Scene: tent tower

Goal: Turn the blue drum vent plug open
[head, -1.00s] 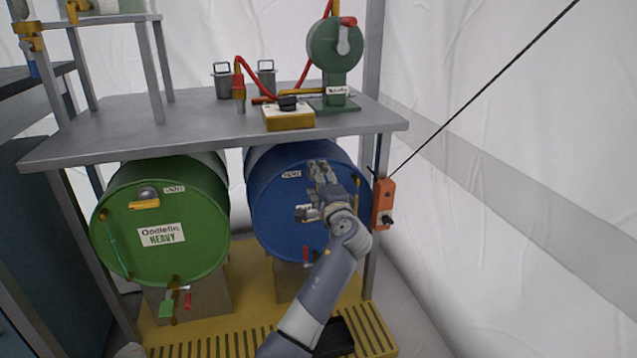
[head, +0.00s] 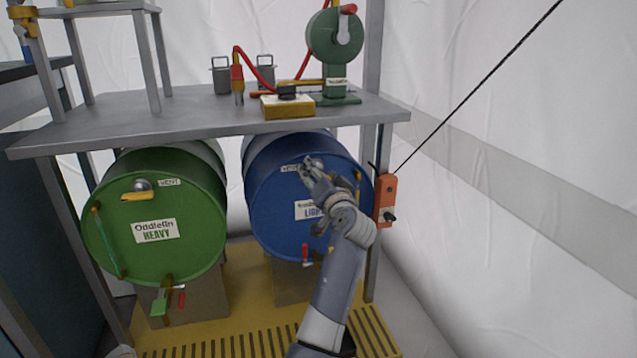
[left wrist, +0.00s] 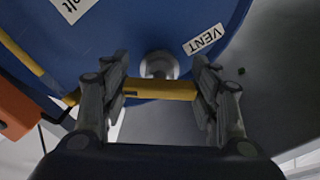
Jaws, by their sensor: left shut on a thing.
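The blue drum (head: 275,215) lies on its side under the bench, its round end facing me. Its vent plug (left wrist: 158,66) is a grey round knob with a yellow bar handle (left wrist: 160,90), beside a white VENT label (left wrist: 204,39). My left gripper (left wrist: 160,92) is shut on the yellow handle, one finger at each end. In the left wrist view the handle lies nearly level, while the label slants up to the right. In the head view my left gripper (head: 309,172) covers most of the handle. My right gripper is not in view.
The grey bench (head: 170,118) overhangs both drums and carries a green pump. An orange box (head: 386,200) is on the post just right of the blue drum.

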